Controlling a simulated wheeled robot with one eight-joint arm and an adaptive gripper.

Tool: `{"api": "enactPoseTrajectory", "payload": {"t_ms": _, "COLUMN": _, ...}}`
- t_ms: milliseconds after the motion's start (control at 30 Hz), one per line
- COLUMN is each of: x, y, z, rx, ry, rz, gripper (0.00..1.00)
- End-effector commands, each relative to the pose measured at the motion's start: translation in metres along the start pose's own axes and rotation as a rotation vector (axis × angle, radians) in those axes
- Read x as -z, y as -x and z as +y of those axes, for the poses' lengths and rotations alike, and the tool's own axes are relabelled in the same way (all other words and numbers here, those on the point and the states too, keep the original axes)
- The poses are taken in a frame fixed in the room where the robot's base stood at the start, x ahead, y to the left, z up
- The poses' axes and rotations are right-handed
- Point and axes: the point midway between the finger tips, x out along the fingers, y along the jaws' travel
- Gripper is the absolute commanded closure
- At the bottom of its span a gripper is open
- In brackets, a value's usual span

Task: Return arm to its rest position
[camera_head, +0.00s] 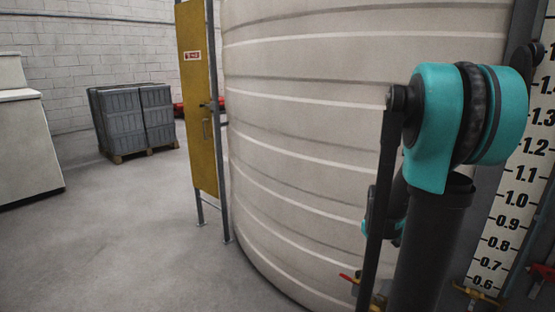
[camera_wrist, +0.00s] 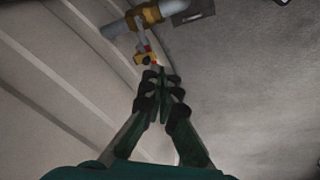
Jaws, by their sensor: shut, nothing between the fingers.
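My gripper (camera_wrist: 160,75) shows in the wrist view, its two fingers meeting at the tips, shut with nothing visible between them. Just beyond the fingertips in the wrist view is a small yellow and red valve (camera_wrist: 147,57) on a pipe. I cannot tell whether the fingertips touch it. In the head view, my dark arm with teal joints stands at the right, in front of the tank. The gripper itself is not clearly visible in the head view.
A large pale ribbed tank (camera_head: 330,130) fills the middle. A level scale (camera_head: 516,190) stands at the right. A yellow panel (camera_head: 197,100) on posts is left of the tank. Grey crates (camera_head: 135,118) on a pallet and a pale cabinet (camera_head: 25,145) stand further left. The left floor is clear.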

Motion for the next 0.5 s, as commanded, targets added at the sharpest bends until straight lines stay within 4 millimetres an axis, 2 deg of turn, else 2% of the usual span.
{"api": "enactPoseTrajectory", "payload": {"t_ms": 33, "x": -0.008, "y": 0.008, "z": -0.020, "rx": 0.003, "ry": -0.021, "rz": 0.016, "gripper": 1.00}}
{"api": "enactPoseTrajectory", "payload": {"t_ms": 300, "x": -0.056, "y": 0.031, "z": -0.104, "rx": 0.035, "ry": -0.173, "rz": 0.094, "gripper": 1.00}}
{"api": "enactPoseTrajectory", "payload": {"t_ms": 500, "x": -0.091, "y": 0.034, "z": -0.147, "rx": 0.066, "ry": -0.268, "rz": 0.136, "gripper": 1.00}}
